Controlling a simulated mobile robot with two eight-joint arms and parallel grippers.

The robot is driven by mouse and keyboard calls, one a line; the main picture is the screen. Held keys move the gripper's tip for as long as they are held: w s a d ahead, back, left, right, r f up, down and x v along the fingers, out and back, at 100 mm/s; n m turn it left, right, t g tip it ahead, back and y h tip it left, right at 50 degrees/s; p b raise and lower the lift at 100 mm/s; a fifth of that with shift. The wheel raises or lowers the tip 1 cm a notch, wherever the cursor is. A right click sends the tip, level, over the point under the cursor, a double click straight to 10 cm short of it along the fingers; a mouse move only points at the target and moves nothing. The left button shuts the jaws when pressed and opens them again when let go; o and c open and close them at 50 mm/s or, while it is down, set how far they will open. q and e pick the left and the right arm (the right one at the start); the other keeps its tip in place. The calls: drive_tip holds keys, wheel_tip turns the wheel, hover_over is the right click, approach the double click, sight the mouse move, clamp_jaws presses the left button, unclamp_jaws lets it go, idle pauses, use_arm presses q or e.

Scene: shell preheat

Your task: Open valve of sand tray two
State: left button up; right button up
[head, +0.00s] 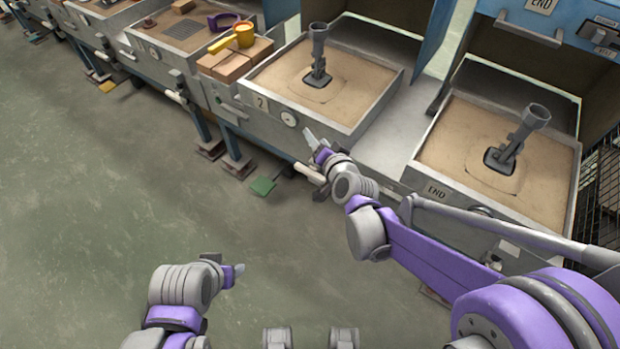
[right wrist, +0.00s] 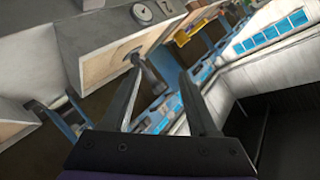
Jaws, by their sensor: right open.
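Sand tray two (head: 368,113), a grey box of sand with the label 2 and a round gauge on its front, stands at the top middle in the head view. A pale lever (head: 309,173), seemingly its valve, sticks out low on the front. My right gripper (head: 314,140) is open and empty, just in front of the tray's front wall. Contact with the valve cannot be told. My left gripper (head: 237,271) is low over the floor, its jaws unclear.
The END tray (head: 430,168) stands to the right, with a grey funnel piece (head: 517,138) in its sand. A similar piece (head: 318,55) stands in tray two.

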sight(309, 176)
drive_tip(key=w+a+f+m+t+h+b, duration=0.25)
drive_tip(key=w+f+m, duration=0.2)
drive_tip(key=f, duration=0.65)
drive_tip(key=w+a+f+m+t+h+b, duration=0.2)
drive_tip(key=w+a+f+m+b, duration=0.3)
drive_tip(key=f, duration=0.7)
drive_tip(key=s+d+f+m+h+b, duration=0.1)
drive_tip(key=s+d+f+m+h, duration=0.15)
drive_tip(key=f, duration=0.45)
drive_tip(key=s+d+f+m+h+b, duration=0.1)
drive_tip(key=f+m+h, duration=0.15)
drive_tip(key=f, duration=0.45)
drive_tip(key=shift+m+y, duration=0.45)
drive_tip(key=x, duration=1)
drive_tip(key=shift+d+b, duration=0.1)
drive_tip(key=shift+b, duration=0.25)
use_arm(q)
wheel_tip(309, 176, down, 13)
drive_tip(key=shift+w+g, duration=0.2)
drive_tip(key=shift+g, duration=0.1)
drive_tip(key=shift+r, duration=0.1)
use_arm(e)
drive_tip(key=shift+c, duration=0.2)
clamp_jaws()
